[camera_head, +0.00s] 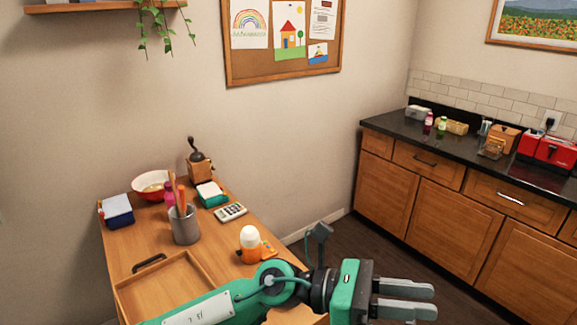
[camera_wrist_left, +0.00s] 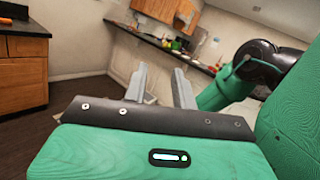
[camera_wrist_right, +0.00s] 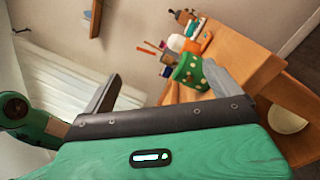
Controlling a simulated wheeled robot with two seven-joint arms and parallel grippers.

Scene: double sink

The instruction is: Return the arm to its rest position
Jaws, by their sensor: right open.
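My left gripper (camera_head: 422,300) reaches in from the bottom of the head view, its fingers pointing right over the floor. It is empty, with a gap between its fingers, which also shows in the left wrist view (camera_wrist_left: 160,86). My right gripper is out of the head view. In the right wrist view my right gripper (camera_wrist_right: 163,88) is open, its fingers wide apart. A green pot with pale dots (camera_wrist_right: 187,72) appears between them, beyond the fingers; I cannot tell how far away it is.
A wooden desk (camera_head: 140,245) at left bears a tray (camera_head: 165,292), a pencil cup (camera_head: 184,225), an orange-and-white item (camera_head: 250,243), a calculator (camera_head: 231,211) and a bowl (camera_head: 152,185). A dark counter (camera_head: 465,145) with a red toaster (camera_head: 555,153) runs along the right. Floor between them is clear.

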